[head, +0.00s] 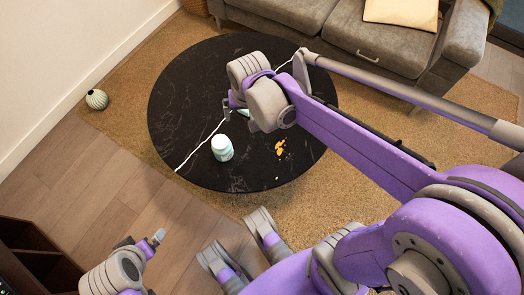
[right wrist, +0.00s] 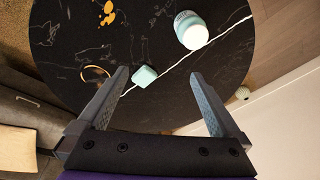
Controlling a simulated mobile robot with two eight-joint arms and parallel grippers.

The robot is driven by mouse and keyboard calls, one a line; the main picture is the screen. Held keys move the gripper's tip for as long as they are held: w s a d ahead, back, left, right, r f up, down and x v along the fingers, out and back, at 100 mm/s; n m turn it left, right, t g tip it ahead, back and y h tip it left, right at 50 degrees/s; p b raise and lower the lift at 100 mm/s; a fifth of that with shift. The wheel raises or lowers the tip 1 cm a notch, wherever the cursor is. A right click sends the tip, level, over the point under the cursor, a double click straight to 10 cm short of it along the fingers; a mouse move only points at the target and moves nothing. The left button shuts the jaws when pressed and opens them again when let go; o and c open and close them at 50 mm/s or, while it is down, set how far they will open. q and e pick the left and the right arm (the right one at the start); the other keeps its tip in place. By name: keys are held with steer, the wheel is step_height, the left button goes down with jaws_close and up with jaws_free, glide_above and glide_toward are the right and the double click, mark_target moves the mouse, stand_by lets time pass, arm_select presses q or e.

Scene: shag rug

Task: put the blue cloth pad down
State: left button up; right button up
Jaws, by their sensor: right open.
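The blue cloth pad (right wrist: 145,76) is a small pale teal square lying on the black round table (right wrist: 100,40), beside a white vein in its top. In the right wrist view it shows between and just past the fingertips of my right gripper (right wrist: 159,74), closer to the left finger. The jaws are apart and nothing is gripped. In the head view my right gripper (head: 234,106) is over the table, and its wrist hides most of the pad (head: 243,112). My left gripper (head: 142,241) is low at the left, off the table; its jaw opening is unclear.
A white and teal jar (head: 222,148) stands on the table, also in the right wrist view (right wrist: 190,30). Orange pieces (head: 280,147) lie to its right. A tan ring (right wrist: 95,75) lies near the pad. A sofa (head: 350,40) stands behind; a vase (head: 97,99) is at the left.

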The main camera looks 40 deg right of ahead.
steer(key=s+a+f+n+t, duration=0.1)
steer(key=s+a+n, duration=0.1)
steer(key=s, duration=0.5)
steer(key=s+a+f+n, duration=0.1)
steer(key=s+a+n, duration=0.1)
steer(key=s, duration=0.5)
steer(key=shift+f+n+t, duration=0.3)
steer(key=shift+n+t, duration=0.1)
steer(key=shift+n, duration=0.4)
arm_select(q)
step_height(320, 180, up, 22)
steer(key=w+t+p, duration=0.1)
steer(key=p, duration=1.8)
steer(key=shift+w, duration=0.2)
arm_select(e)
step_height(320, 180, up, 22)
steer(key=w+t, duration=0.1)
steer(key=shift+w, duration=0.15)
arm_select(q)
steer(key=shift+w, duration=0.1)
arm_select(e)
steer(key=shift+w, duration=0.1)
